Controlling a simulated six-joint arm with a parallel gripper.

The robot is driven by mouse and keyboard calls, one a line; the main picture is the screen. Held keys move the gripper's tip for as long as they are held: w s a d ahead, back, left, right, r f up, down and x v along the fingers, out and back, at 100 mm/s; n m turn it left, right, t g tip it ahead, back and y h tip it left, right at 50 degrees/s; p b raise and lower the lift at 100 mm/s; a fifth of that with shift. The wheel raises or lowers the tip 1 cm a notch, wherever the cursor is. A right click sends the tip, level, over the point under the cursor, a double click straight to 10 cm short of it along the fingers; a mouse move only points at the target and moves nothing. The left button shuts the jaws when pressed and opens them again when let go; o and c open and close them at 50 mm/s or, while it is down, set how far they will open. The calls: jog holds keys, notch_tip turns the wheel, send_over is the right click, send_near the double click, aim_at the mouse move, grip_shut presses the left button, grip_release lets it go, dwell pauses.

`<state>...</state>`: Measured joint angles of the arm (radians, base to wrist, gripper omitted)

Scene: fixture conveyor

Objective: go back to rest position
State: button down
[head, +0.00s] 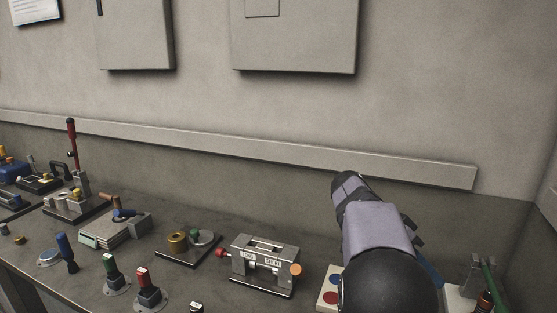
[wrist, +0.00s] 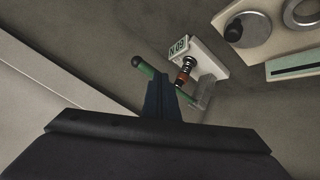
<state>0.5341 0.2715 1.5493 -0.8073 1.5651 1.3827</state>
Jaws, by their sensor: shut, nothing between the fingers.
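My gripper (wrist: 160,80) shows in the wrist view as two dark blue fingers pressed together, with nothing between them. The fingers overlap a green-ended rod (wrist: 143,66), hiding its middle; I cannot tell whether they touch it. In the head view my arm reaches in from the lower right, and my gripper is mostly hidden behind it. The green rod (head: 488,276) stands there on a fixture at the far right of the bench, right of my arm.
A white base (wrist: 207,62) labelled N.09 carries an orange-and-black piece (wrist: 184,70). Several fixtures fill the bench's left; wall ledge (head: 300,153) behind.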

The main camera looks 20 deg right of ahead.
jog(key=w+a+f+n+t+y+p, duration=0.2)
jog(key=a+f+n, duration=0.35)
jog(key=a, duration=0.35)
jog(key=w+a+f+n+t+y+p, duration=0.1)
jog(key=w+a+f+n+t, duration=0.15)
jog(key=a+f+n, duration=0.55)
jog(key=s+a+f+n+t+y+p, duration=0.1)
jog(key=s+a+n+y, duration=0.1)
jog(key=a, duration=0.7)
jog(key=s+a+f+n+t+y+p, duration=0.1)
jog(key=s+a+f+n+y, duration=0.1)
jog(key=a+n, duration=0.3)
jog(key=s+a, duration=0.1)
jog(key=a, duration=0.2)
jog(key=shift+s+a, duration=0.25)
jog(key=shift+a, duration=0.1)
jog(key=shift+f, duration=0.15)
notch_tip(320, 180, down, 8)
jog(key=b, duration=0.8)
jog(key=shift+f, duration=0.15)
dwell(2.3)
